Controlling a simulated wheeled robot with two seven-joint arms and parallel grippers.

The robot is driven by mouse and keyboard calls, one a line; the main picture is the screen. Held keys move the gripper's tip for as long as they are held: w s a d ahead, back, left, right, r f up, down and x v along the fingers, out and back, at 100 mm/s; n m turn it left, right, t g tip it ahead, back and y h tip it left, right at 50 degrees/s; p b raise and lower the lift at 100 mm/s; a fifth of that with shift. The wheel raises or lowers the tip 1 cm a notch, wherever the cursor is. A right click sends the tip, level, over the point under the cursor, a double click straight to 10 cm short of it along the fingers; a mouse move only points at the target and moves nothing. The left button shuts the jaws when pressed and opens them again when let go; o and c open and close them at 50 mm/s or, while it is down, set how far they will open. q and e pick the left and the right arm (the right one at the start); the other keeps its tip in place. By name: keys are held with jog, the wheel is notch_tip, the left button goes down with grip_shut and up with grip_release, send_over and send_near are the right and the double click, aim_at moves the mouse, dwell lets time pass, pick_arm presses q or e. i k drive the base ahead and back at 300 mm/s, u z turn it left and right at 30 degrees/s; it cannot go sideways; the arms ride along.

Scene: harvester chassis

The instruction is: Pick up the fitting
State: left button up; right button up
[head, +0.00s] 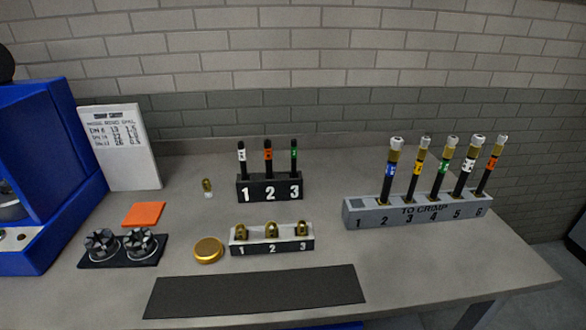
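Several brass fittings, such as the middle one (271,230), sit in the slots of a low white-and-black holder (272,247) marked 1 to 3. I cannot tell from the picture which fitting the task means. Neither of my grippers is in view.
A black rack (270,188) holds hoses; a grey rack (415,211) stands right. A gold disc (208,250), dark mat (255,291), orange pad (143,214), black tray (122,262), sign (121,150) and blue machine (50,160) occupy the bench (420,262). Its front right is clear.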

aim_at(206, 182)
jog(key=u, duration=1.95)
jog(key=k, duration=1.15)
jog(key=z, duration=2.05)
jog(key=i, duration=0.5)
jog(key=u, duration=0.05)
